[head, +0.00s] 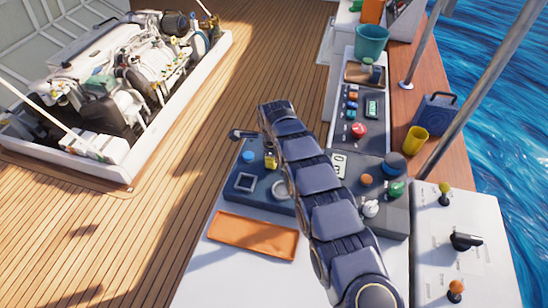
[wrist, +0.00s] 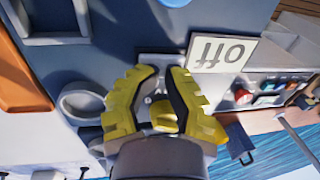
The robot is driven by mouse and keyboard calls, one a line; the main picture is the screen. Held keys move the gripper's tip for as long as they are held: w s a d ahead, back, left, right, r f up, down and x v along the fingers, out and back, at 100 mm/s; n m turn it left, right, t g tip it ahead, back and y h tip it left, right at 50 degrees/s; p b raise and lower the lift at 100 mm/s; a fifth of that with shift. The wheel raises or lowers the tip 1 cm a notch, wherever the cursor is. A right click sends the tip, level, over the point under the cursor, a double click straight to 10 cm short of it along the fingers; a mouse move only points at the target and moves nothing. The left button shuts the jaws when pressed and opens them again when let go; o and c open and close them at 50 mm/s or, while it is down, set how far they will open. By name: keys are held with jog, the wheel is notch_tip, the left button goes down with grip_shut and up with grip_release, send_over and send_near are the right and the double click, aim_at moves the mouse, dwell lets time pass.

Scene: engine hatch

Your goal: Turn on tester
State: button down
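The likely tester is a blue-grey panel with a square recess (head: 245,182), a ring and a blue knob (head: 248,155). In the wrist view, a white "off" label (wrist: 222,52) appears upside down beside a small grey plate. My yellow gripper (wrist: 164,70) is over that plate, its fingertips apart with a gap between them. Small metal parts show between the fingers, partly covered. I cannot tell whether the fingers touch a switch. In the head view, only a bit of my yellow gripper (head: 270,162) shows beside my dark arm, which covers part of the panel.
An orange tray (head: 253,235) lies in front of the panel. To the right are a console with coloured knobs, a yellow cup (head: 416,140), a blue case (head: 436,114) and a teal bucket (head: 372,42). An open engine hatch (head: 120,85) is at left; wooden deck lies between.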

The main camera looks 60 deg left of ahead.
notch_tip(320, 180, up, 14)
dwell(0.4)
jog(key=shift+s+d, duration=0.1)
jog(key=shift+s+d+r, duration=0.15)
jog(key=shift+s+d, duration=0.15)
dwell(0.3)
jog(key=f, duration=0.4)
jog(key=w+a+f, duration=0.1)
jog(key=f, duration=0.8)
jog(key=shift+w+a+f, duration=0.2)
jog(key=shift+a+f, duration=0.05)
jog(key=shift+f, duration=0.2)
